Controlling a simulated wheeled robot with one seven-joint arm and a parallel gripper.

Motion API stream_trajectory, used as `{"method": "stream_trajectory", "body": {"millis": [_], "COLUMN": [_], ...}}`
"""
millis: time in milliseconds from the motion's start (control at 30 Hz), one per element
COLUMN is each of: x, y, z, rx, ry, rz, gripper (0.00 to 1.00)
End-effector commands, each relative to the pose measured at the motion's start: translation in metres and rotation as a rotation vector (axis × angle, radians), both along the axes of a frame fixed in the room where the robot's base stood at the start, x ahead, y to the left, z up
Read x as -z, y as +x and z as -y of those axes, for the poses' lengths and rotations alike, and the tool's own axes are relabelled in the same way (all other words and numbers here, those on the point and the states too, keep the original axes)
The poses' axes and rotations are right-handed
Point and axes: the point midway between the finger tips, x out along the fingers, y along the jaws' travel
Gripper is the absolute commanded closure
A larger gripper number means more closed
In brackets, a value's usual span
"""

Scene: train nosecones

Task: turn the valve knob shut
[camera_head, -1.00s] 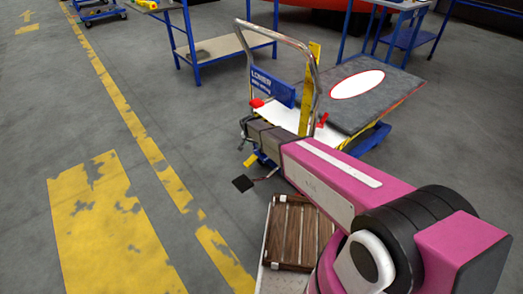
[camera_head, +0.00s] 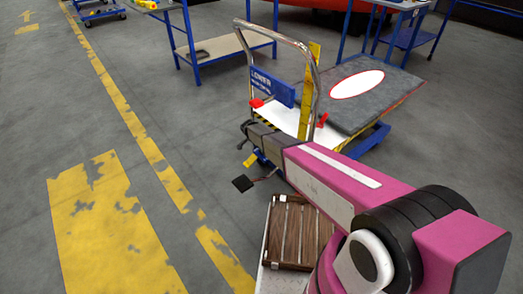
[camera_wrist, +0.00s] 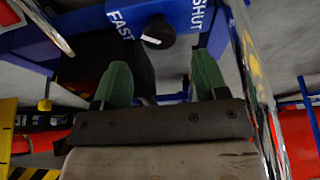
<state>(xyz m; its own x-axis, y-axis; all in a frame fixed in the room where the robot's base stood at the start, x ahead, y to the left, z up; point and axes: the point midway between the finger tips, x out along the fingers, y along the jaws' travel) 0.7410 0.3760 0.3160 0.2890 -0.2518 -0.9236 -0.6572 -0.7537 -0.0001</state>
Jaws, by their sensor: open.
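The valve knob (camera_wrist: 158,32) is round and black with a white mark, on a blue panel (camera_wrist: 70,55) in the wrist view. "FAST" is printed to its left and "SHUT" to its right. The white mark lies on the knob's lower left side, away from SHUT. My gripper (camera_wrist: 163,78) is open, its two green fingers apart below the knob; they do not touch it. In the head view, the blue "LOWER" panel (camera_head: 271,86) hangs on the lift cart's handle, and my wrist is just below it. The knob cannot be made out there.
The cart's chrome handle (camera_head: 313,60) and a yellow upright (camera_head: 307,92) stand close to my wrist. Red levers (camera_head: 321,121) stick out near the grey cart platform (camera_head: 372,95). A brown slatted crate (camera_head: 293,232) is beneath my arm. Floor to the left is clear.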

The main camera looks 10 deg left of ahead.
Motion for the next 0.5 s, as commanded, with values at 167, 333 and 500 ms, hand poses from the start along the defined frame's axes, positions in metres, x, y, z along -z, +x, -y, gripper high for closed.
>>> {"method": "stream_trajectory", "body": {"millis": [167, 333, 500], "x": [0.031, 0.046, 0.048], "y": [0.011, 0.015, 0.015], "z": [0.008, 0.012, 0.013], "rx": [0.001, 0.0, -0.001], "ry": [-0.001, 0.001, 0.0], "rz": [-0.002, -0.001, -0.001], "gripper": [0.33, 0.33, 0.33]}}
